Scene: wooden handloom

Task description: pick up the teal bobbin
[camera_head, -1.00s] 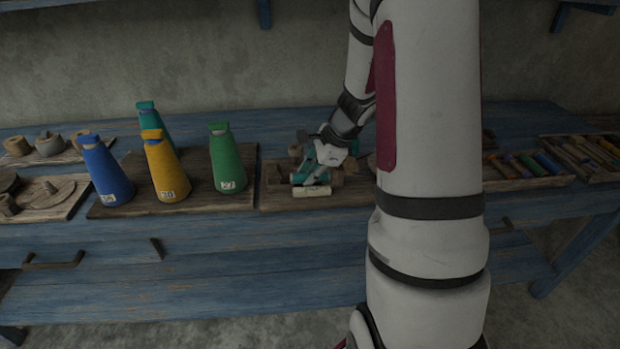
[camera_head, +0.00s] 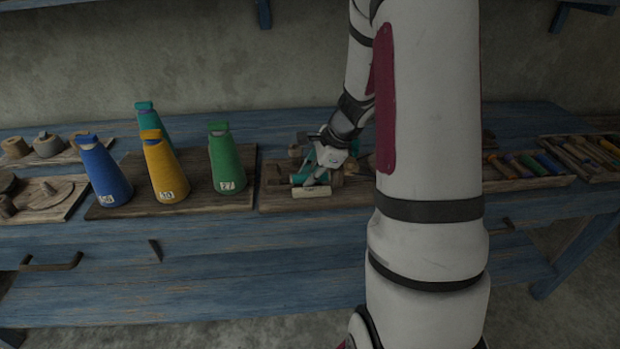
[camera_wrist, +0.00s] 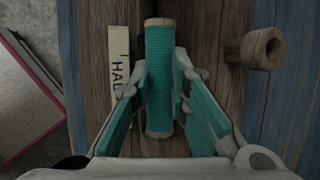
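The teal bobbin (camera_wrist: 159,50), a thread-wound cylinder with bare wooden ends, lies lengthwise between the fingers in the wrist view. My gripper (camera_wrist: 160,82) has its teal-padded fingertips close against both sides of the bobbin, around its middle. It looks shut on the bobbin. I see no clear gap between the bobbin and the wooden board (camera_wrist: 101,30). In the head view, my gripper (camera_head: 320,168) is low over the board (camera_head: 275,197), and its fingers hide most of the bobbin.
A cream label (camera_wrist: 123,75) lies beside the bobbin. A wooden peg (camera_wrist: 260,48) stands on the other side. Blue (camera_head: 106,172), yellow (camera_head: 165,170) and green (camera_head: 227,160) cones stand to the left. A tray of coloured bobbins (camera_head: 528,170) is at the right.

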